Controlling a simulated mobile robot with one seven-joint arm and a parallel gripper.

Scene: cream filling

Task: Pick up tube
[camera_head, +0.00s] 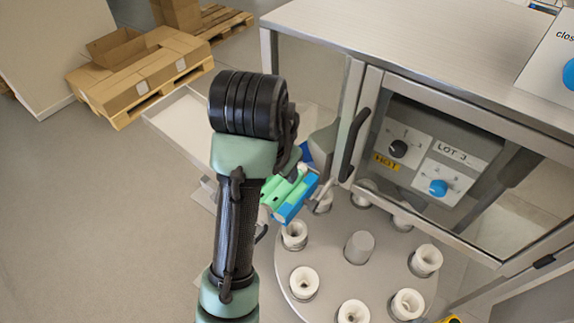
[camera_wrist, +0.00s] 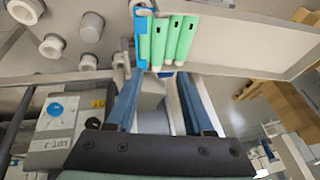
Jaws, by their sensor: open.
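Several green tubes (camera_wrist: 178,42) lie side by side on the white tray in the wrist view, with a blue piece (camera_wrist: 141,45) at their left side. In the head view the green tubes (camera_head: 285,195) and the blue piece (camera_head: 296,201) show just right of my arm, partly hidden by it. My gripper (camera_wrist: 163,78) has its two blue fingers spread apart with nothing held between them. In the wrist view the fingertips point toward the near ends of the tubes. In the head view my wrist hides most of the gripper.
A round turntable (camera_head: 326,268) with several white cups stands right of my arm. A metal cabinet with a glass door (camera_head: 430,170) and black handle (camera_head: 355,145) rises behind it. The white tray (camera_head: 180,120) extends left. Cardboard boxes on pallets (camera_head: 145,75) stand far left.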

